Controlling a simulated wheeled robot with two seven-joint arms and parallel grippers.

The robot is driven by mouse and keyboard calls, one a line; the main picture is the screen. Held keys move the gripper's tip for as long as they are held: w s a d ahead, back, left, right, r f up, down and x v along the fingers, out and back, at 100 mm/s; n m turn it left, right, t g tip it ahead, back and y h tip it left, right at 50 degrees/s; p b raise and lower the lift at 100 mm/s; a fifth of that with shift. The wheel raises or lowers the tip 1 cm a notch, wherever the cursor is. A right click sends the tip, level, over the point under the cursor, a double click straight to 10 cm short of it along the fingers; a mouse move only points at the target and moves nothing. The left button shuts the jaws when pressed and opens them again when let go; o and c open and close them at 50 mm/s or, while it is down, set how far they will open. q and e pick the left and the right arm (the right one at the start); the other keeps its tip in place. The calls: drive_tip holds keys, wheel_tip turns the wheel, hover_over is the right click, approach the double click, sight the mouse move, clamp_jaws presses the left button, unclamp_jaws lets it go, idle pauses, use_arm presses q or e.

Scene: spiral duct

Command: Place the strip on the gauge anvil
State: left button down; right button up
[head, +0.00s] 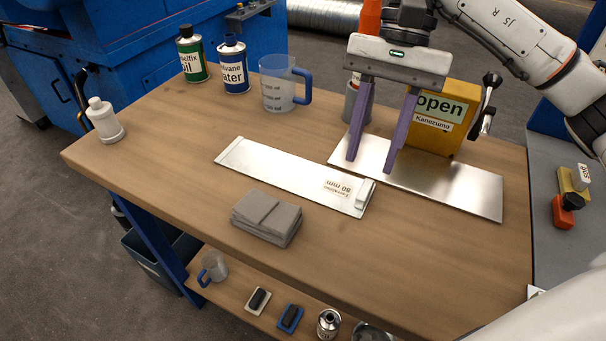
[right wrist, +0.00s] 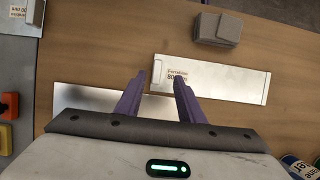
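The strip (head: 460,188) is a plain shiny metal sheet lying on the wooden bench, in front of the yellow box. The gauge (head: 280,168) is a flat silver plate labelled 80 mm, lying to its left, with a small raised block (head: 365,192) at its right end and a narrow bar at its left end. My right gripper (head: 370,165) points down over the left part of the strip, its purple fingers apart and nothing seen between them. Whether the fingertips touch the strip is unclear. The right wrist view shows the strip (right wrist: 78,96) partly hidden behind the gripper, and the gauge (right wrist: 225,82). My left gripper is out of view.
A yellow box (head: 440,125) with an "open" label stands right behind the strip. A grey stack of pads (head: 267,217) lies in front of the gauge. A measuring jug (head: 279,88), two cans and a white bottle (head: 103,120) stand further back and left. The front right bench is clear.

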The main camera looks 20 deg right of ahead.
sight(365, 188)
drive_tip(key=x, duration=0.5)
drive_tip(key=shift+s+d+f, duration=0.15)
drive_tip(key=shift+d, duration=0.1)
drive_tip(key=shift+c, duration=0.4)
clamp_jaws()
